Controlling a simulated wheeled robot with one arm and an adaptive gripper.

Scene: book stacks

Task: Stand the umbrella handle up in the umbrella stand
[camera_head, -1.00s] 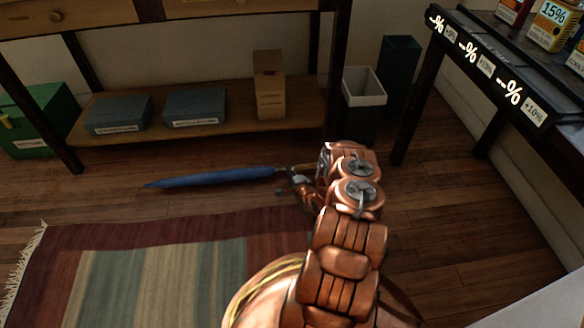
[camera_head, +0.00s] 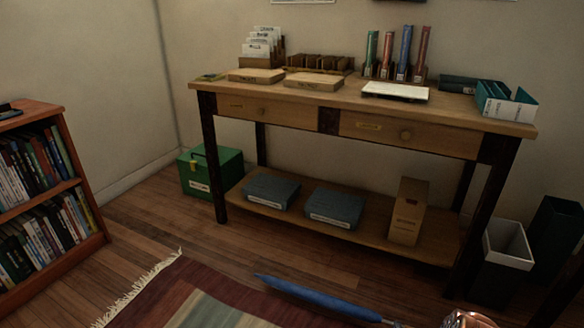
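A closed blue umbrella (camera_head: 318,298) lies on the wooden floor along the rug's far edge. Its tip points left and its handle end runs out of the picture at the bottom. A copper part of my arm shows at the bottom edge, right of the umbrella. My gripper is almost wholly cut off there, so its fingers and any hold on the handle cannot be made out. A dark bin with a white rim (camera_head: 508,243) and a taller dark green bin (camera_head: 556,225) stand at the right; I cannot tell which is the umbrella stand.
A wooden table (camera_head: 300,98) with a low shelf holding boxes stands behind the umbrella. A green box (camera_head: 208,172) is left of it, and a bookcase (camera_head: 45,200) at far left. The striped rug (camera_head: 195,298) lies in front.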

